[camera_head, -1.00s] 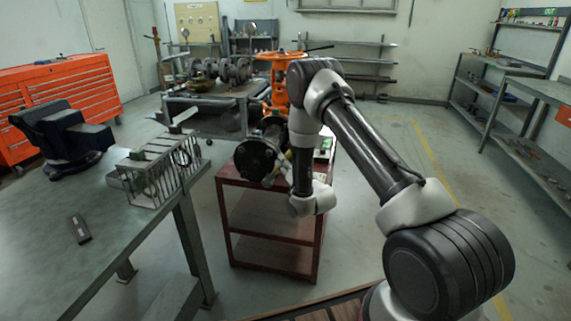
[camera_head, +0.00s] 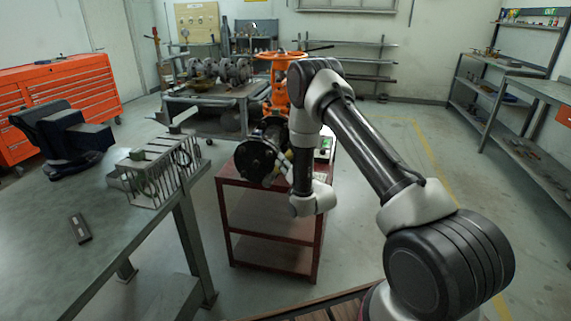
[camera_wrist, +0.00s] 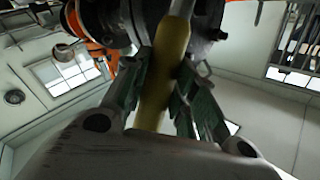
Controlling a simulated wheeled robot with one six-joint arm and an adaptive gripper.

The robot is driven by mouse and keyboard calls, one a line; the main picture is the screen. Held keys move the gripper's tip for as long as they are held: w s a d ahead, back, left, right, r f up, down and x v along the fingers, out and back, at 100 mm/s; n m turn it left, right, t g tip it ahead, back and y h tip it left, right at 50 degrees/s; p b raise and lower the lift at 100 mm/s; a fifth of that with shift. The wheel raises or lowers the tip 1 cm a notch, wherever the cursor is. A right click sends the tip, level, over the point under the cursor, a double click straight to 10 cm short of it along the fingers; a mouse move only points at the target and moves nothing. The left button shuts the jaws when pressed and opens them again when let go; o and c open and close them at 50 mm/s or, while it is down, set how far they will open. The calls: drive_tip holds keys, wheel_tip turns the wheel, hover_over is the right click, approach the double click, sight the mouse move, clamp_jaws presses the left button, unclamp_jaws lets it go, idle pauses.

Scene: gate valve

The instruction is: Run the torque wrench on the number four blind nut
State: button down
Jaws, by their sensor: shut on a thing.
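The gate valve (camera_head: 279,84) has an orange body and handwheel and stands on a red cart. A dark round flange (camera_head: 256,160) faces the front left of the cart. My gripper (camera_wrist: 163,85) is shut on a yellow handle (camera_wrist: 166,62), which I take to be the torque wrench. The handle lies between the green-grey finger pads and runs up toward the dark flange parts. In the head view my gripper is small and partly hidden beside the flange. The number four blind nut and the wrench's working end cannot be made out.
The red cart (camera_head: 270,258) has open lower shelves. A grey workbench (camera_head: 55,245) at left carries a vise (camera_head: 62,140), a wire rack (camera_head: 160,175) and a small dark block (camera_head: 80,229). A grey work table (camera_head: 205,100) stands behind. The floor right of the cart is clear.

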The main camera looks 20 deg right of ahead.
drive_tip(key=shift+r, duration=0.1)
drive_tip(key=shift+s+a, duration=0.55)
drive_tip(key=shift+s, duration=0.35)
drive_tip(key=shift+s+a, duration=0.5)
drive_tip(key=shift+s, duration=0.4)
